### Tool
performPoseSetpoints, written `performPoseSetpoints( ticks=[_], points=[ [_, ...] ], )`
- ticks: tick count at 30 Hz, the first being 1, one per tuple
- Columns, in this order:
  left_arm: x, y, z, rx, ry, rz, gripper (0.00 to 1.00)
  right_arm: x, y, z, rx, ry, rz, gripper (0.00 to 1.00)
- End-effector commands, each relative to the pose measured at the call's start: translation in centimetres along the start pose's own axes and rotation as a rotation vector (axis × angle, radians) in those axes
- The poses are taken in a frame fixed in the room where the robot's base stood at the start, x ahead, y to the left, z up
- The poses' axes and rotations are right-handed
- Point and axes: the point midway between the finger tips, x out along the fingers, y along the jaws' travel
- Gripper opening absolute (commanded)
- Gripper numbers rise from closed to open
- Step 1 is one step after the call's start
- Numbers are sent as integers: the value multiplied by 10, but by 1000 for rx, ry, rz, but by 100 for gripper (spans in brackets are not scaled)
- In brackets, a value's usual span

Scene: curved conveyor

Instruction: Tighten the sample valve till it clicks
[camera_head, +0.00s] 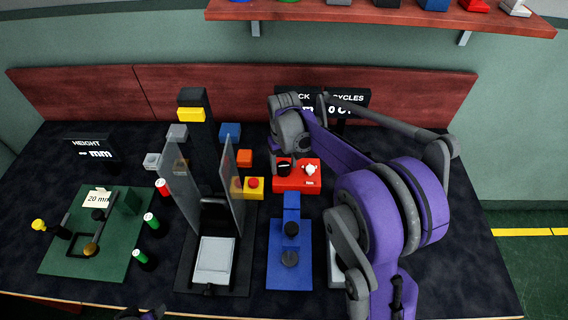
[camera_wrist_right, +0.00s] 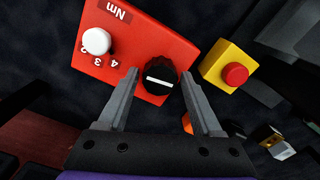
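A red box (camera_head: 296,184) on the bench carries a black knob and a white knob (camera_head: 310,169). The right wrist view shows the red box (camera_wrist_right: 120,43) with an "Nm" label and a small number scale beside the white knob (camera_wrist_right: 96,41). The black knob (camera_wrist_right: 160,77) has a white line across its face. I take it as the sample valve, though no label names it. My right gripper (camera_head: 284,163) is at this knob; in the wrist view its fingers (camera_wrist_right: 160,78) stand apart on either side, with gaps visible.
A yellow box (camera_head: 254,188) with a red button stands just left of the red box. A blue fixture (camera_head: 289,255) with black cylinders is in front. A press with clear guards (camera_head: 236,190) and a green board (camera_head: 85,255) are further left. A shelf (camera_head: 380,13) hangs above.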

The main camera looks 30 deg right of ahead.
Motion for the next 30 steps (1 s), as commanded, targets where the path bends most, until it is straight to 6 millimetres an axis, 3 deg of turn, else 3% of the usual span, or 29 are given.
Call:
performPoseSetpoints(
  ticks=[13,24,30],
  points=[
    [-1,0,0,0,0,0,50,-7,0,0,-1,0,0,81],
    [-7,0,-4,0,3,0,50,-76,0,0,-1,0,0,81],
    [-8,0,-6,0,3,0,50,-102,0,0,-1,0,0,81]
  ],
)
